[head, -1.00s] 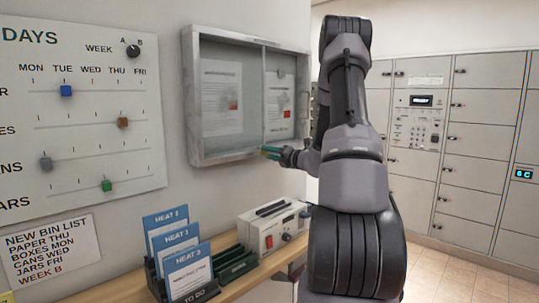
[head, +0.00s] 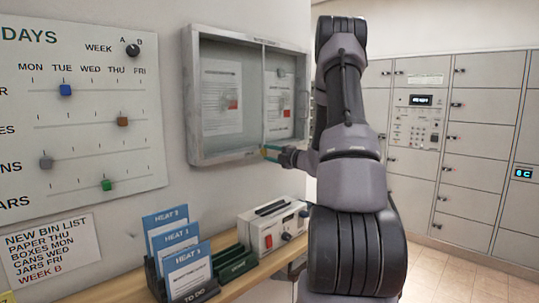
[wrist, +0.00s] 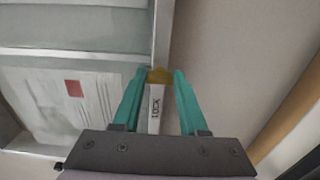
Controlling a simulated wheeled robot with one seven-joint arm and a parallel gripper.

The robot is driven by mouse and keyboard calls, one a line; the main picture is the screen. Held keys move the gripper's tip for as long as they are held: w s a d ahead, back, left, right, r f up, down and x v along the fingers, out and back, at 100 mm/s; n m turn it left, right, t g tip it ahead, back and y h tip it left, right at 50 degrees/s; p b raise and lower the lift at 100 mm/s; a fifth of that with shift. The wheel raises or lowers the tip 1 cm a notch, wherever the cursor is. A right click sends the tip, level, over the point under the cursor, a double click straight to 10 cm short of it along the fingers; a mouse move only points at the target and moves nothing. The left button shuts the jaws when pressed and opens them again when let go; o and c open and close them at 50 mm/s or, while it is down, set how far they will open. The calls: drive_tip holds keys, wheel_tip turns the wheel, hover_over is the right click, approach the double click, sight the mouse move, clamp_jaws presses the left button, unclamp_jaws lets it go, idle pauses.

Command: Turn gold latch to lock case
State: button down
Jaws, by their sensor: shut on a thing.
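The wall case (head: 190,100) is a grey metal frame with glass panes and papers inside, seen at the centre of the head view. In the wrist view its frame edge (wrist: 162,30) runs down to my gripper. My gripper (wrist: 159,82) is shut on the latch. In the head view my gripper (head: 268,153) is at the case's lower edge; the latch there is too small to make out clearly.
A sliding-marker board (head: 85,110) hangs to the left. Grey lockers (head: 480,140) stand at the right.

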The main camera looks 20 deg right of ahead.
drive_tip(key=shift+f, duration=0.1)
idle(0.3)
drive_tip(key=shift+c, duration=2.2)
unclamp_jaws()
drive_tip(key=v, duration=1.1)
